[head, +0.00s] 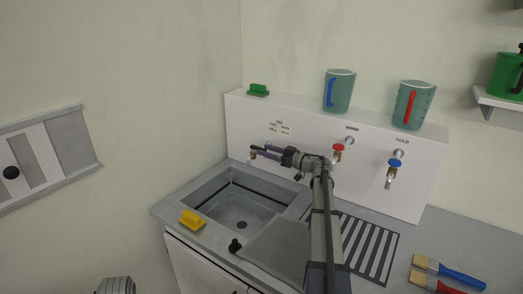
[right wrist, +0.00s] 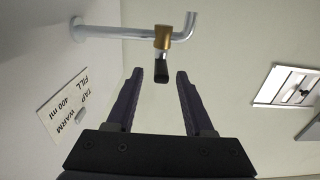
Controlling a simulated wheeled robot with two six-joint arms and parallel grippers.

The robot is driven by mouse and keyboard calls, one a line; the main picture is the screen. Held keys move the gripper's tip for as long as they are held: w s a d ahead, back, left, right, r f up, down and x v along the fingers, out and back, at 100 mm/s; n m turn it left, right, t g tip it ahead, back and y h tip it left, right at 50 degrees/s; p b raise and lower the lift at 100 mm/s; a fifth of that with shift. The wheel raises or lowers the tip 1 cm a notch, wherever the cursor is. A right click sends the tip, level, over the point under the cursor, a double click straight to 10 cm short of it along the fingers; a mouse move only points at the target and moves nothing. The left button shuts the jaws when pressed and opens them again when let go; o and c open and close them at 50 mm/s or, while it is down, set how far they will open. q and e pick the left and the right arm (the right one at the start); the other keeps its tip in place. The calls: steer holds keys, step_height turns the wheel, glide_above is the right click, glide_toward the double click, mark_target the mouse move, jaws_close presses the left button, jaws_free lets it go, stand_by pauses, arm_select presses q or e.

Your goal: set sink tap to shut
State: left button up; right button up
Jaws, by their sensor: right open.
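The sink tap (right wrist: 163,38) is a chrome pipe coming out of the wall, with a brass body, a bent spout and a short black lever (right wrist: 161,72). In the right wrist view the lever points across the pipe, toward my gripper. In the head view only a bit of the tap (head: 253,153) shows above the sink's back left; my gripper hides the rest. My right gripper (right wrist: 158,72) is open, its fingertips on either side of the lever's end, with gaps on both sides. It also shows in the head view (head: 264,151). My left gripper is not seen.
The sink (head: 205,205) lies below. A red-handled tap (head: 338,147) and a blue-handled tap (head: 396,163) are on the panel to the right. Two jugs (head: 340,92) (head: 413,105) stand on the ledge. A yellow block (head: 192,219) sits on the sink's front rim.

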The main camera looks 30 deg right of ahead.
mark_target(266, 150)
steer(key=shift+v, duration=2.3)
